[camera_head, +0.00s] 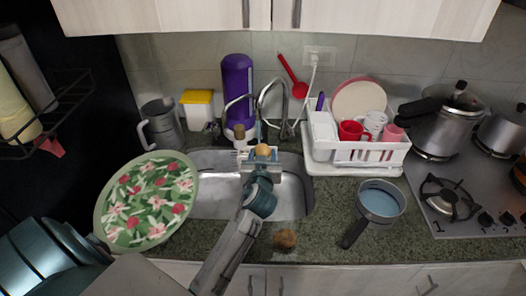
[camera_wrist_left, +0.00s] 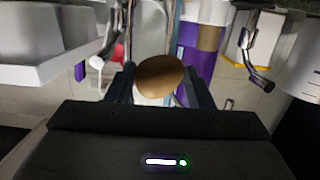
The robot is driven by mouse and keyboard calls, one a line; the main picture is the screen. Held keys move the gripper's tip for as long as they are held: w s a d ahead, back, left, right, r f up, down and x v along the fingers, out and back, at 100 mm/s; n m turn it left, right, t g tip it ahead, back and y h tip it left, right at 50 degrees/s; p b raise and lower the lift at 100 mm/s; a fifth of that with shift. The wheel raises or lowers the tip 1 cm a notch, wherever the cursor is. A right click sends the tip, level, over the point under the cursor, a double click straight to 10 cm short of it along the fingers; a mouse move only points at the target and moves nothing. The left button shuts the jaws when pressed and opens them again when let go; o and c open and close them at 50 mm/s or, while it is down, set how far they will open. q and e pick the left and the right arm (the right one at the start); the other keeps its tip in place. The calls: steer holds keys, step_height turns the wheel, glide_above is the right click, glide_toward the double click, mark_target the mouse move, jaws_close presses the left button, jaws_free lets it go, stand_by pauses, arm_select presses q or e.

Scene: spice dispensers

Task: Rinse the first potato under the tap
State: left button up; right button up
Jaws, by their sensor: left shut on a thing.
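My left gripper (camera_head: 262,153) is shut on a brown potato (camera_head: 263,150) and holds it over the sink (camera_head: 212,203), just below the metal tap (camera_head: 272,92). In the left wrist view the potato (camera_wrist_left: 160,78) sits between the two fingers of the gripper (camera_wrist_left: 159,88). A thin bluish streak shows just above the potato in the head view; I cannot tell for sure that it is running water. A second brown potato (camera_head: 285,240) lies on the counter in front of the sink. My right gripper is not in view.
A floral green tray (camera_head: 148,200) is left of the sink. A purple bottle (camera_head: 238,88) stands behind it. A white dish rack (camera_head: 372,152) is at the right, with a blue-grey saucepan (camera_head: 380,202) in front. The stove (camera_head: 460,195) is far right.

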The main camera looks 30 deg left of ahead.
arm_select(q)
steer(key=s+d, duration=0.5)
steer(key=s, duration=0.1)
steer(key=shift+d+b, duration=0.15)
steer(key=shift+b, duration=0.15)
stand_by(0.4)
stand_by(1.1)
